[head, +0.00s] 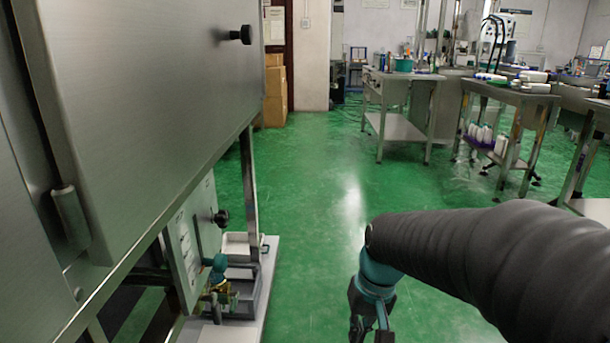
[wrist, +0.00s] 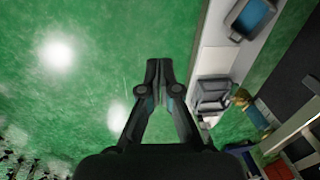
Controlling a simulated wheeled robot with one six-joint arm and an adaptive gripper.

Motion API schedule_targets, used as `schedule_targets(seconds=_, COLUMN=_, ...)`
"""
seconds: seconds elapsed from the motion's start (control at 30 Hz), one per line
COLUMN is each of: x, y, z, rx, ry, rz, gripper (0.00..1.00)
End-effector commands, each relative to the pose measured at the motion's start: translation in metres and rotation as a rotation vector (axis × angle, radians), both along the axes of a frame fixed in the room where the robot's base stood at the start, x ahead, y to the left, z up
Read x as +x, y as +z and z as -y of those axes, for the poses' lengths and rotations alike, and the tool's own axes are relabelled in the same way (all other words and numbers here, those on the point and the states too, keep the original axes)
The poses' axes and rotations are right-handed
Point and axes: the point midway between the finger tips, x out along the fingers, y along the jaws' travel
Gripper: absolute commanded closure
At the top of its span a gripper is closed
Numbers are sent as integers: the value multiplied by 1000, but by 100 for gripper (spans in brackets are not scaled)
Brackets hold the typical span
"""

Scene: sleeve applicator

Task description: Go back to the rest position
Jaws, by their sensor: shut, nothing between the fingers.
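My gripper (wrist: 159,72) points down in the wrist view with its two fingertips together and nothing between them. In the head view my gripper shows at the bottom edge, below my dark sleeved arm, and its fingertips are cut off by the frame. It hangs over open green floor, to the right of the steel machine (head: 150,110) and apart from it.
A low pale ledge (head: 268,262) at the machine's foot carries a white tray (head: 240,243) and a grey bin (head: 245,290). A black knob (head: 240,35) juts from the machine. Steel tables (head: 405,76) with bottles stand at the back right. The green floor (head: 320,190) between is clear.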

Motion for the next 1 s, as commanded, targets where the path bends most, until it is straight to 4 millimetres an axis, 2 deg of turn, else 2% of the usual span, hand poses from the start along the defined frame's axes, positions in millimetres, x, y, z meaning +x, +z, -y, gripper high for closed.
schedule_targets(seconds=0.03, x=-11, y=11, z=8, rx=-18, ry=-13, rz=37, gripper=100)
schedule_targets(seconds=0.2, x=-43, y=32, z=29, rx=-73, ry=-40, rz=149, gripper=100)
schedule_targets(seconds=0.5, x=-97, y=69, z=54, rx=-132, ry=-49, rz=326, gripper=100)
schedule_targets(seconds=0.6, x=-108, y=82, z=56, rx=-131, ry=-62, rz=380, gripper=100)
schedule_targets(seconds=0.8, x=-115, y=105, z=58, rx=-129, ry=-80, rz=458, gripper=100)
schedule_targets(seconds=1.0, x=-116, y=108, z=58, rx=-129, ry=-83, rz=465, gripper=100)
